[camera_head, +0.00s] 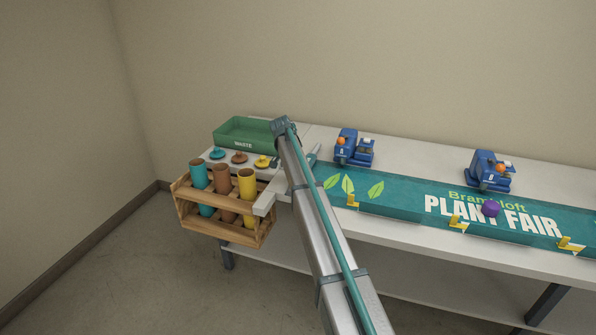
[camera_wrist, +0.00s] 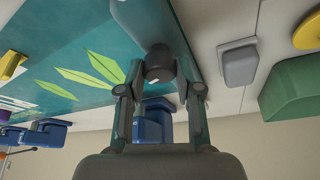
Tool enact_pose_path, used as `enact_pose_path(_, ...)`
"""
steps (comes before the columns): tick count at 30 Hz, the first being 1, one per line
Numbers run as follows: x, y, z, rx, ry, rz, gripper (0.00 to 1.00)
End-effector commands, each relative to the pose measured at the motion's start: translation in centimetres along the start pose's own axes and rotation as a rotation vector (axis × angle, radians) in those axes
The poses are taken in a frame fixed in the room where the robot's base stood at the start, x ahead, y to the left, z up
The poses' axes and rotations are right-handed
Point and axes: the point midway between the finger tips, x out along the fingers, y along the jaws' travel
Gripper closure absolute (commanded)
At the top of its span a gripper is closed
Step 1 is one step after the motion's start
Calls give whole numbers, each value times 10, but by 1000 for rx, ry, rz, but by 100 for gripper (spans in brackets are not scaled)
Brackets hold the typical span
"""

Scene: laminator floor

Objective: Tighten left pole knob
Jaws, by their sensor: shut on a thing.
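In the wrist view a dark grey rounded knob (camera_wrist: 158,63) stands at the left end of the teal banner (camera_wrist: 60,45), under a grey-green rounded part (camera_wrist: 145,20). My gripper (camera_wrist: 160,86) has its two fingers on either side of the knob and is shut on it. In the head view the banner (camera_head: 400,205) lies along the table and reads "Bramloft Plant Fair". My arm covers its left end there, so the knob and fingertips are hidden.
Two blue devices with orange knobs (camera_head: 355,147) (camera_head: 490,170) stand along the banner's back edge. Yellow corner stops (camera_head: 352,201) line its front, and a purple ball (camera_head: 490,208) sits on it. Left are a green waste bin (camera_head: 232,142) and a wooden crate (camera_head: 222,232) holding coloured tubes.

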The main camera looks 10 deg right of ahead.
Motion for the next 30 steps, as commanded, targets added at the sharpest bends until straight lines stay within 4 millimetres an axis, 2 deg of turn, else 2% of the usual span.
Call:
enact_pose_path(12, 1, -3, 0, 271, 0, 111, 100)
enact_pose_path(30, 0, -2, 0, 354, -2, 146, 100)
